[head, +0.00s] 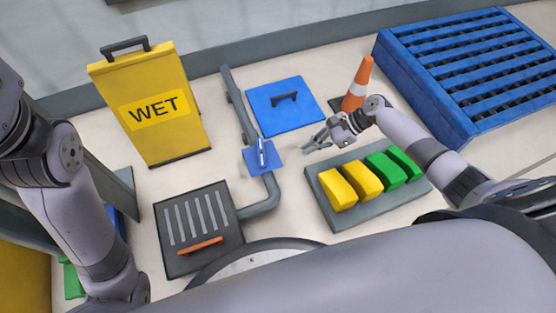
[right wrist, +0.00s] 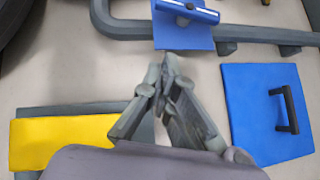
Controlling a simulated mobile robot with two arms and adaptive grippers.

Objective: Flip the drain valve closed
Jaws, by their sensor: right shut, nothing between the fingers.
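The drain valve has a blue lever (head: 262,153) with a pale stripe, on a square blue plate (head: 249,165) at the grey pipe (head: 236,105). The lever lies roughly along the pipe. In the right wrist view the lever (right wrist: 196,10) is at the top edge, partly cut off, with its plate (right wrist: 183,38) below it. My right gripper (head: 306,149) is to the right of the valve, apart from it. In the right wrist view my right gripper (right wrist: 168,60) is shut and empty, its tips pointing towards the plate. My left gripper is out of view.
A blue hatch with a black handle (head: 284,97) lies behind the right gripper. A grey tray (head: 342,222) with yellow and green blocks is in front. An orange cone (head: 358,82), a yellow WET sign (head: 153,108) and a dark grate (head: 183,258) stand around. Floor between gripper and valve is clear.

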